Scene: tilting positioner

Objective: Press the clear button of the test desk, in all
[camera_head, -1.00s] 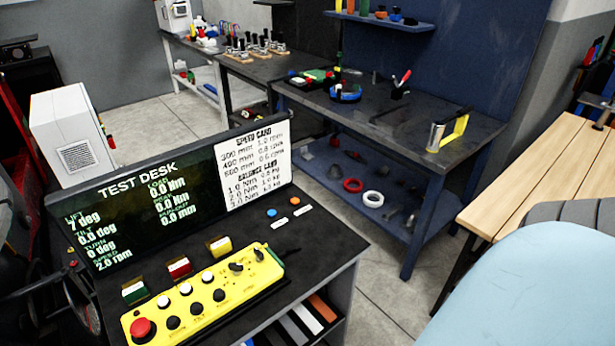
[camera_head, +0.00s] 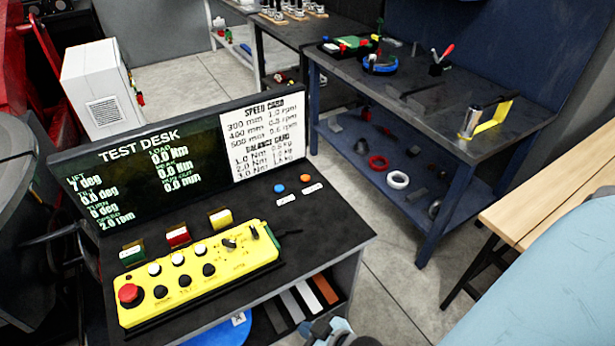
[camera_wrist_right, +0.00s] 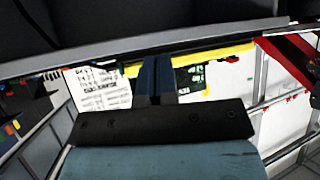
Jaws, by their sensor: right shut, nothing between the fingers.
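The test desk (camera_head: 340,235) stands at the left of the head view. Two small round buttons, one blue (camera_head: 279,188) and one orange (camera_head: 305,178), sit on its top right of the screen's lower edge. Each has a small white label whose text I cannot read, so I cannot tell which is clear. My right gripper (camera_head: 332,328) shows only partly at the bottom edge of the head view, in front of the desk and below its top. In the right wrist view its two fingers (camera_wrist_right: 153,80) are together and empty. My left gripper is out of view.
A yellow control box (camera_head: 200,275) with a red knob and several buttons lies on the desk. Behind the buttons stands the display screen (camera_head: 130,185). A dark workbench (camera_head: 420,110) and a wooden bench (camera_head: 550,185) stand to the right, with open floor between.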

